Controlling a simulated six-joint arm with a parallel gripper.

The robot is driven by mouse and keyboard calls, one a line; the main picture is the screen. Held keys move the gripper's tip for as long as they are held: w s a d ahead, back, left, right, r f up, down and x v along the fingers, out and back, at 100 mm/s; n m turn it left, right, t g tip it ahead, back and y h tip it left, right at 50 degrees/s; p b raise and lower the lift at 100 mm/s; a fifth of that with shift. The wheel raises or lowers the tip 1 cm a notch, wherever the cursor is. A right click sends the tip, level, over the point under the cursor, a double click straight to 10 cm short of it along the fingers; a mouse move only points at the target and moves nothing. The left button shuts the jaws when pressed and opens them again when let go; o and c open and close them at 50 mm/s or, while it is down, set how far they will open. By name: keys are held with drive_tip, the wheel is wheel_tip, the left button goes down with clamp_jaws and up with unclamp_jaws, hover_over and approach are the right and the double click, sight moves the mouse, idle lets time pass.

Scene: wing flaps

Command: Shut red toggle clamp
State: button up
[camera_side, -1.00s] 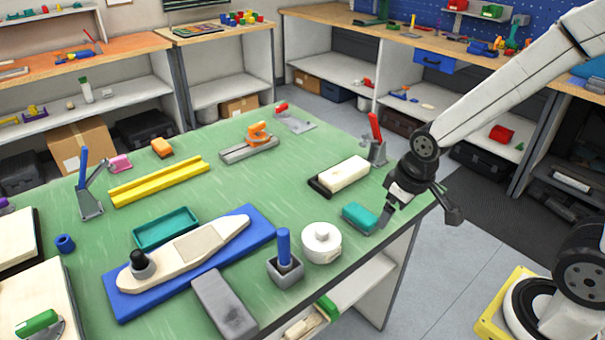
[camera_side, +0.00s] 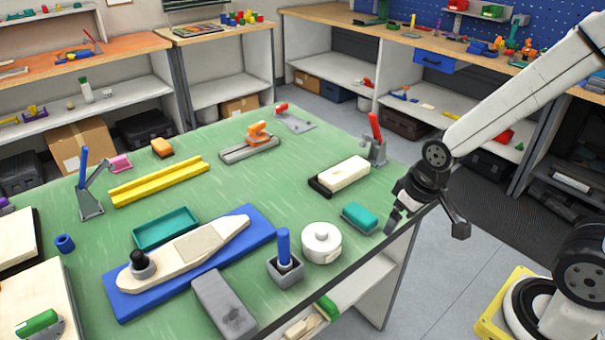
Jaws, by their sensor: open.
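A toggle clamp (camera_side: 379,153) with an upright red handle (camera_side: 374,127) stands at the table's right edge, beside a cream block on a black base. A second clamp-like fixture (camera_side: 296,122) with a small red-tipped handle lies low at the back edge of the table; I cannot tell which of the two is meant. My gripper (camera_side: 426,225) is open and empty, with its fingers spread wide. It hangs at the table's right edge, in front and to the right of the upright red clamp, touching neither. One finger is over the green top, the other beyond the edge.
A teal block (camera_side: 361,218) lies just left of my gripper, and the cream block (camera_side: 345,173) lies behind it. A white round pot (camera_side: 321,243) and a blue-handled peg in a grey box (camera_side: 284,263) stand further left. Beyond the right edge is open floor.

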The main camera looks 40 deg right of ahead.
drive_tip(key=shift+w, duration=0.15)
drive_tip(key=c, duration=0.7)
drive_tip(key=shift+w+n, duration=0.25)
drive_tip(key=shift+n, duration=0.05)
drive_tip(key=c, duration=0.4)
drive_tip(key=w+d+n+g+h, duration=0.1)
drive_tip(key=w+n, duration=0.2)
drive_tip(key=w, duration=0.1)
drive_tip(key=w+d+n+g+h, duration=0.1)
drive_tip(key=w+d+n+h, duration=0.1)
drive_tip(key=w, duration=0.3)
drive_tip(key=w+d+n+g+h, duration=0.1)
drive_tip(key=w+n+h, duration=0.1)
drive_tip(key=w+n, duration=0.3)
drive_tip(key=shift+d+f, duration=0.25)
drive_tip(key=shift+d, duration=0.05)
clamp_jaws()
drive_tip(key=w+d+r+n+h, duration=0.1)
drive_tip(key=w+n+h, duration=0.2)
drive_tip(key=w, duration=0.4)
drive_tip(key=w+d+r+n+h, duration=0.1)
drive_tip(key=w+d+n+h, duration=0.1)
drive_tip(key=w+n+h, duration=0.2)
drive_tip(key=shift+w+d+h, duration=0.25)
drive_tip(key=shift+w+h, duration=0.75)
drive_tip(key=shift+w, duration=0.5)
